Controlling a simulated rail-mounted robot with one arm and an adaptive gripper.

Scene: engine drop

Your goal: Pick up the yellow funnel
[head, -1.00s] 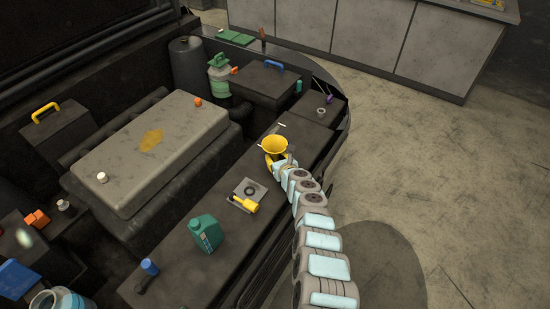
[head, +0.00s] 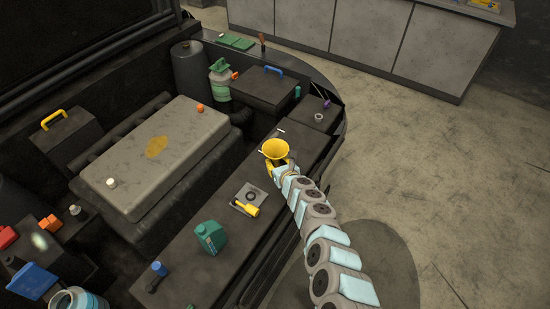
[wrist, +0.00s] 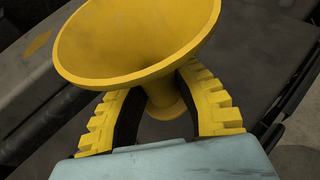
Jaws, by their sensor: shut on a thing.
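The yellow funnel (head: 275,148) is upright above the dark ledge along the right side of the engine bay, wide mouth up. In the wrist view the funnel (wrist: 140,35) fills the upper middle, its mouth tipped toward the camera. My gripper (wrist: 165,108) has its two yellow ribbed fingers on either side of the funnel's narrow neck, shut on it. In the head view my gripper (head: 279,163) is small and partly hidden by the funnel and my arm. Whether the funnel's lower end touches the ledge cannot be told.
On the ledge (head: 215,270) are a green jug (head: 211,237), a yellow-handled tool (head: 246,208) by a dark ring on a grey pad, and a blue-capped item (head: 158,269). A grey engine cover (head: 155,155) lies left. Open floor (head: 430,190) is at right.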

